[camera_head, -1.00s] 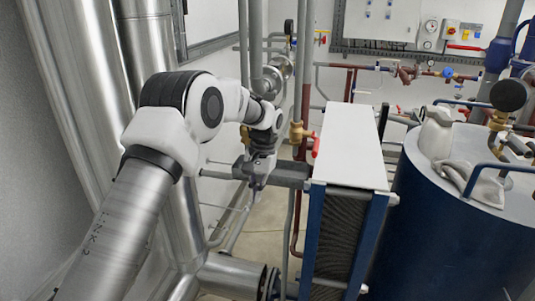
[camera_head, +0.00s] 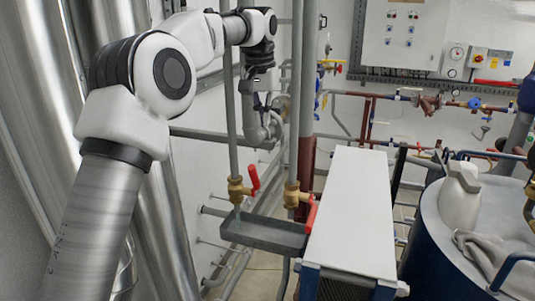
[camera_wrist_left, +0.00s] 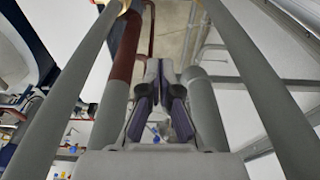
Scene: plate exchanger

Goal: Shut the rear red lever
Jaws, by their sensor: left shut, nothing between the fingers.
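Two brass valves with red levers sit on grey vertical pipes in the head view. The left valve (camera_head: 239,190) has its red lever (camera_head: 253,178) pointing up, tilted slightly beside the pipe. The right valve (camera_head: 294,196) has its red lever (camera_head: 311,214) slanting along the white-topped unit's edge. I cannot tell for sure which lever is the rear one. My left gripper (camera_head: 262,104) is above and beyond the valves, near the pipes, and empty. In the left wrist view its fingers (camera_wrist_left: 161,70) are shut between two grey pipes. My right gripper is not in view.
The white-topped plate exchanger (camera_head: 350,215) stands right of the valves. A grey tray (camera_head: 262,234) is below them. A blue tank (camera_head: 450,245) is at right. Large metal ducts (camera_head: 165,215) are at left. Thin pipes and wall panels (camera_head: 405,35) lie behind.

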